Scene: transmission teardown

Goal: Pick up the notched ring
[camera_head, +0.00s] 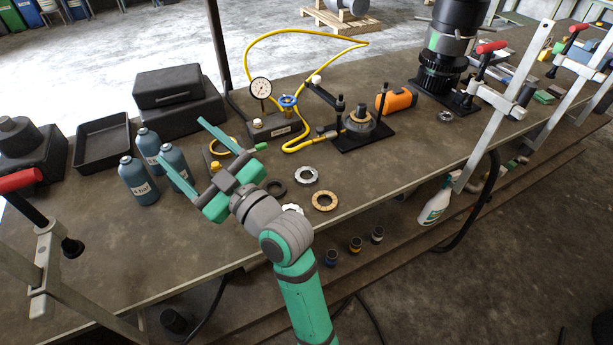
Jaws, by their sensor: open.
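Several flat rings lie on the workbench (105,235) close to my arm. They are a silver ring (298,175), a black ring (269,186), a tan ring (316,203) and a pale ring (293,208) partly hidden behind my wrist. The pale ring's visible edge looks uneven, but the rings are too small to tell surely which is the notched one. My gripper (180,139) is open, with its two green fingers apart and pointing to the upper left. It is above the bench near the blue-grey bottles (139,183), left of the rings. I see nothing held in it.
A black tray (101,160) and black cases (178,103) stand at the back left. A dial gauge (260,88) with a yellow hose and a black fixture (350,142) stand behind the rings. Clamps (47,256) grip the bench edge.

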